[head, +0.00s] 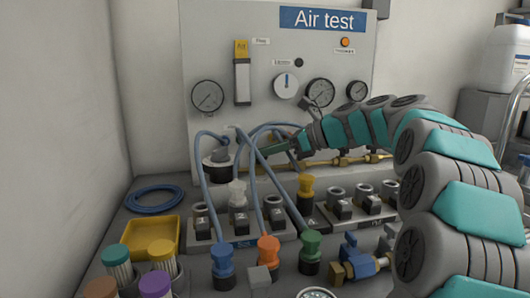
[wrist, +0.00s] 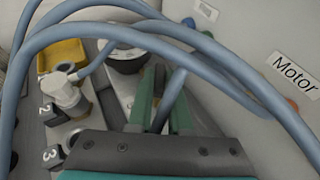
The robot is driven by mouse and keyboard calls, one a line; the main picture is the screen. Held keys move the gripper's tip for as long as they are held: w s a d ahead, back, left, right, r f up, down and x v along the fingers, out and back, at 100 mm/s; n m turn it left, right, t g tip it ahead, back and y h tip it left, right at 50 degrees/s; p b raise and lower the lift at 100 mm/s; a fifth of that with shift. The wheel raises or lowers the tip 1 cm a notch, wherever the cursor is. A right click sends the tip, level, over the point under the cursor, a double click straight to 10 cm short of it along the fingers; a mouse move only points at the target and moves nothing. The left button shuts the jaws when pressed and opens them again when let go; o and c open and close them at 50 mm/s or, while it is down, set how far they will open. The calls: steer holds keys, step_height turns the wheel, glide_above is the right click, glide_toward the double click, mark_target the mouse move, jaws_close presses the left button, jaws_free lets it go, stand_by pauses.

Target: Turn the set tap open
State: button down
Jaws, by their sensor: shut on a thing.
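No readable label marks the set tap, so I cannot tell which part it is. A blue valve with brass ends (head: 362,264) lies at the front right of the bench. A white dial with a blue pointer (head: 286,85) is on the panel. My gripper (head: 250,151) is in front of the panel's lower part, among the hoses. In the wrist view its green fingers (wrist: 160,100) are shut on a blue-grey hose (wrist: 171,95). A round grey fitting with a dark base (head: 217,157) is just left of the fingertips.
Blue-grey hoses (wrist: 225,62) arch across and around my gripper. The "Air test" panel (head: 220,40) stands behind with gauges. Numbered sockets (head: 239,222), coloured plugs (head: 268,252) and a yellow tray (head: 152,236) crowd the bench. A brass pipe (head: 345,161) runs along the panel's foot.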

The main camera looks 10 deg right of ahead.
steer(key=shift+w+d+n+g+y, duration=0.1)
steer(key=shift+w+n+g+y, duration=0.1)
steer(key=shift+n+g+y, duration=0.45)
steer(key=shift+n+g, duration=0.25)
steer(key=c, duration=0.8)
jaws_free()
steer(key=shift+c, duration=0.2)
steer(key=shift+r, duration=0.1)
steer(key=shift+v, duration=3.85)
